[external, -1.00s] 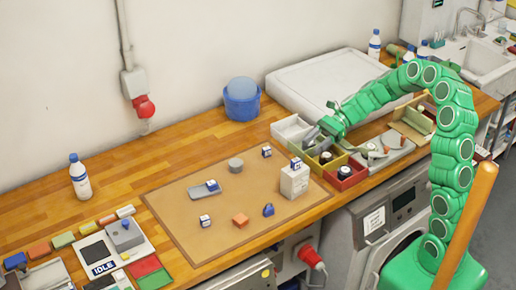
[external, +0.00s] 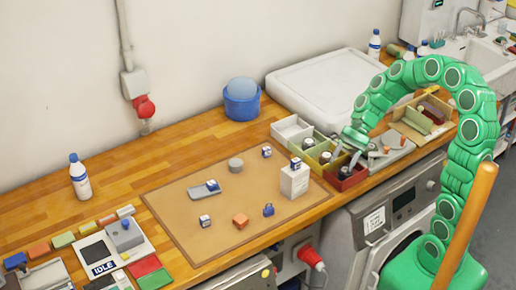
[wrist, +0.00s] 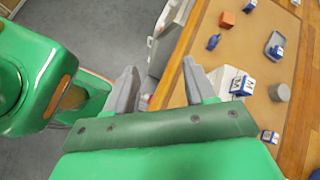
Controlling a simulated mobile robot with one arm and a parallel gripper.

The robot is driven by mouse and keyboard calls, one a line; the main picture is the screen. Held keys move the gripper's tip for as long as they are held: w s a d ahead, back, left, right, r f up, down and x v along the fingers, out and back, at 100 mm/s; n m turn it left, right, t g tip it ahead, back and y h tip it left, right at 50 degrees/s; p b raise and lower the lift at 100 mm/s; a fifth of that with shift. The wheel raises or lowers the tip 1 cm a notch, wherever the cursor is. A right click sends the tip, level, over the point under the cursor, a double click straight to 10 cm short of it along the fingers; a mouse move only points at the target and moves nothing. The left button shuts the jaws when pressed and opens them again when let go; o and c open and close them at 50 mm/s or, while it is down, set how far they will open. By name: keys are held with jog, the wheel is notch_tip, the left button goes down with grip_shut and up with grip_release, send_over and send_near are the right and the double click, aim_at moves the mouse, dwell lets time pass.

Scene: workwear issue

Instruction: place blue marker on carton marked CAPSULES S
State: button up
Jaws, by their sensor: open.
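A small blue item (external: 268,210), which looks like the blue marker, sits on the brown mat near its front edge; it also shows in the wrist view (wrist: 213,42). A white carton (external: 294,182) stands upright on the mat's right side, with a small blue-and-white box (external: 296,163) on top. Its lettering is too small to read, so I cannot tell which carton is marked CAPSULES S. My gripper (external: 348,161) is open and empty near the red bin, to the right of the mat. In the wrist view its fingers (wrist: 160,85) are apart with nothing between them.
Other small blue-and-white boxes (external: 205,221), an orange block (external: 240,220), a grey tray (external: 204,191) and a grey cylinder (external: 235,165) are on the mat (external: 180,205). A red bin (external: 347,183) and other bins stand right of it. The mat's front middle has free room.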

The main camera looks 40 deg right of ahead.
jog(key=s+d+n+h, duration=0.4)
jog(key=s+d, duration=0.3)
jog(key=s, duration=0.4)
jog(key=s+d+n+h, duration=0.5)
jog(key=s+d+n, duration=0.1)
jog(key=s, duration=0.4)
jog(key=shift+s+d+f+t, duration=0.35)
jog(key=shift+d+f+t, duration=0.05)
jog(key=shift+d, duration=0.35)
